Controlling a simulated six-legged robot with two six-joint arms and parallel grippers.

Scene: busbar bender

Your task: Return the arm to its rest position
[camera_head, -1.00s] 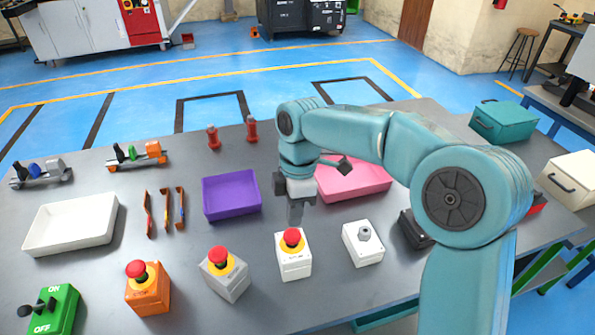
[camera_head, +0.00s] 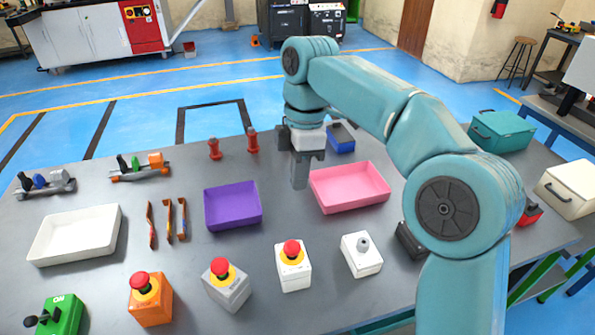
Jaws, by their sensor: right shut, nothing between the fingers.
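My right arm (camera_head: 385,105) comes in from the right and reaches over the grey table. Its gripper (camera_head: 299,183) points down, shut and empty, above the table between the purple tray and the pink tray. A white box with a red button (camera_head: 293,268) stands in front of the gripper, clear of it. My left gripper is not in view.
A purple tray (camera_head: 233,221) and a pink tray (camera_head: 350,205) flank the gripper. Several button boxes line the front, including an orange one (camera_head: 151,305) and a grey one (camera_head: 227,290). A blue object (camera_head: 341,143) lies behind the arm. Two red pieces stand at the back.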

